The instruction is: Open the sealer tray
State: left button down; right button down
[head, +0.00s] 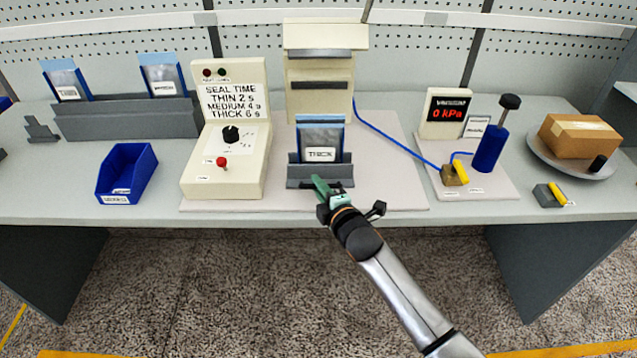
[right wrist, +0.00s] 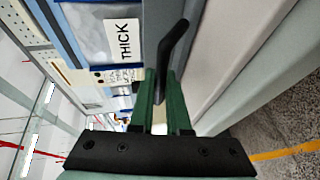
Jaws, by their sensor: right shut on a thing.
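The sealer tray (head: 298,172) is a dark grey tray in front of the cream sealer (head: 318,65). A blue-edged pouch labelled THICK (head: 320,135) stands upright in it. My right gripper (head: 319,185) is at the tray's front edge, with its green fingers shut on the dark tray handle. In the right wrist view, the black handle (right wrist: 172,45) runs in between the fingertips (right wrist: 162,85), and the THICK pouch (right wrist: 105,35) is just beyond. The handle's gripped part is hidden by the fingers. My left gripper is not in view.
A control box (head: 222,165) with a seal-time sign stands left of the tray. A blue bin (head: 127,172) and a grey rack (head: 125,117) with pouches are further left. A gauge (head: 445,113), blue pump (head: 490,147) and boxed turntable (head: 540,152) are at right. Floor in front is clear.

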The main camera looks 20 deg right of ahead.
jog(key=c, duration=0.9)
grip_release()
jog(key=shift+s, duration=0.1)
jog(key=v, duration=1.2)
jog(key=shift+s, duration=0.15)
jog(key=s+f+m+g, duration=0.2)
jog(key=s+f+m, duration=0.3)
jog(key=s+f, duration=0.1)
jog(key=s+a+f+m+g, duration=0.1)
jog(key=s+f+m+g, duration=0.1)
jog(key=s+f+m, duration=0.4)
jog(key=s+f+m+g, duration=0.2)
jog(key=s+f+m, duration=0.3)
jog(key=s+f, duration=0.3)
jog(key=shift+s+a+f, duration=0.15)
jog(key=shift+a+f, duration=0.2)
jog(key=shift+f, duration=0.1)
